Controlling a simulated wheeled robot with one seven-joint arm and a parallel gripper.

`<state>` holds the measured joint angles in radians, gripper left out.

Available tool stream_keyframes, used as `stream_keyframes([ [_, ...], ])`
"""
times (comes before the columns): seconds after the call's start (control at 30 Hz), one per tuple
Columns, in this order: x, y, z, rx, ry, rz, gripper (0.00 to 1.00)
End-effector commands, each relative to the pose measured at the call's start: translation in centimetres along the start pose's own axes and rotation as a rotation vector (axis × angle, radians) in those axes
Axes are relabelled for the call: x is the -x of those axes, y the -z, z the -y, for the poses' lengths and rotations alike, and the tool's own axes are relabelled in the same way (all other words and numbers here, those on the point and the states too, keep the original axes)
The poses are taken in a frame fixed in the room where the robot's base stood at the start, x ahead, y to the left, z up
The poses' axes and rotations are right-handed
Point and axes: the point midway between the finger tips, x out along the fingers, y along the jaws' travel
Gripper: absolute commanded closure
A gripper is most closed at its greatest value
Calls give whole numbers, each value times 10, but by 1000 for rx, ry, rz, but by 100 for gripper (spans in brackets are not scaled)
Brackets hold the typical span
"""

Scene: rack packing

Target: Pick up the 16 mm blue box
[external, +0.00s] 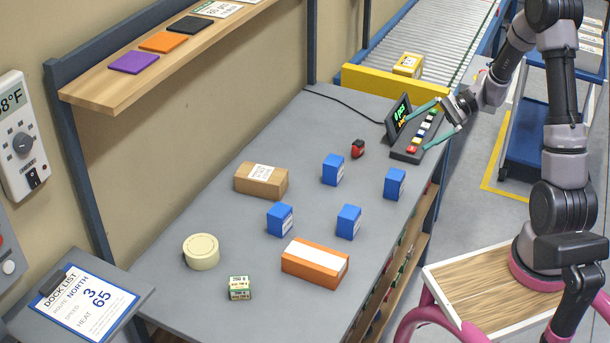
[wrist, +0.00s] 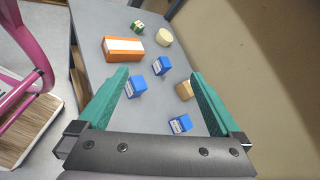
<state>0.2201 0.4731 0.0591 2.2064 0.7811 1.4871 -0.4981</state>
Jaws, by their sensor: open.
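Several blue boxes with white labels stand apart on the grey table: a back one (external: 333,170), a right one (external: 394,184), a front-left one (external: 280,219) and a front-right one (external: 348,221). Their print is too small to read, so I cannot tell which is 16 mm. My gripper (external: 416,133) is open and empty above the table's far right end, near the keypad and apart from the boxes. In the wrist view, blue boxes show between the teal fingers (wrist: 160,72) at a distance: an upper one (wrist: 158,67), a left one (wrist: 136,87) and a lower one (wrist: 181,124).
A cardboard box (external: 260,182), orange box (external: 314,264), cream roll (external: 201,252), small green box (external: 240,288) and small red item (external: 358,148) share the table (external: 210,300). A keypad with a display (external: 412,143) stands under my gripper. A yellow barrier (external: 375,85) edges the conveyor.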

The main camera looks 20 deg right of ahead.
Motion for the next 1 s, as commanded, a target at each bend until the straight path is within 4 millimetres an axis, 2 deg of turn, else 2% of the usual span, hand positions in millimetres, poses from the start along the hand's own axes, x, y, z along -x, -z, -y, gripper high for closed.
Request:
stream_keyframes([
  [0.03, -6, 22, 1, -60, 49, 38, 0],
  [0.2, -21, 86, 4, -225, 236, 135, 0],
  [0.33, -30, 142, -2, -350, 393, 183, 0],
  [0.5, -41, 218, -27, -509, 605, 208, 0],
  [0.6, -45, 253, -46, -582, 708, 203, 0],
  [0.7, -48, 278, -61, -631, 781, 193, 0],
  [0.83, -50, 296, -74, -669, 837, 182, 0],
  [0.9, -53, 301, -75, -677, 850, 178, 0],
  [1.0, -62, 303, -67, -677, 851, 178, 0],
])
